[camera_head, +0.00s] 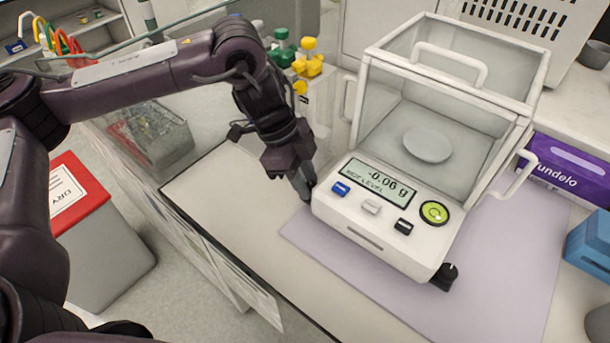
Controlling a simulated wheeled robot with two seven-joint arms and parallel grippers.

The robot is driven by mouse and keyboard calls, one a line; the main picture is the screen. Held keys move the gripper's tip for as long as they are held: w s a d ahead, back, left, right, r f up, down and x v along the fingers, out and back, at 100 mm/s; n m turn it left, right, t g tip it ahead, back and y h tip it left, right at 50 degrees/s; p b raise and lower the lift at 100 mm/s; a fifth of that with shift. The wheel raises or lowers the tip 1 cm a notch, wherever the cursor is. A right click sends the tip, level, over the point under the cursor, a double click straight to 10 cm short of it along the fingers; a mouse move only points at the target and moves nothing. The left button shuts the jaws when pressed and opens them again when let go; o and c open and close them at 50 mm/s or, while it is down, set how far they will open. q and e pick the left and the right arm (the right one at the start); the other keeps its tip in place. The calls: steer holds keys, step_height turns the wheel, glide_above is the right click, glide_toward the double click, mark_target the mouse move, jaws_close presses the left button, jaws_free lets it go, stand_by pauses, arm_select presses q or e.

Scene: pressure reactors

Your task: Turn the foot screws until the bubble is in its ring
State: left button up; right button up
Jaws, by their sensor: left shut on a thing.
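A white balance (375,238) with a glass draft shield (440,100) stands on the bench. Its display (382,183) reads -0.06 g with "NOT LEVEL" below. The round green level (435,212) sits at the right of its front panel, with the bubble too small to place surely. A black foot screw (445,276) shows at the front right corner. My left gripper (306,193) points down at the front left corner, shut on the left foot screw there, which the fingers mostly hide. My right gripper is not in view.
The balance stands partly on a lilac mat (330,246). A purple box (568,170) and a blue box (590,240) stand at the right. Green and yellow bottles (308,62) stand behind my left arm. The bench edge drops off at the front left, near a red-lidded bin (105,250).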

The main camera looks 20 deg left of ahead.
arm_select(q)
steer(key=o, duration=1)
steer(key=shift+c, duration=0.2)
steer(key=v, duration=0.7)
steer(key=shift+r+p, duration=0.3)
steer(key=shift+r, duration=0.1)
steer(key=shift+a, duration=0.15)
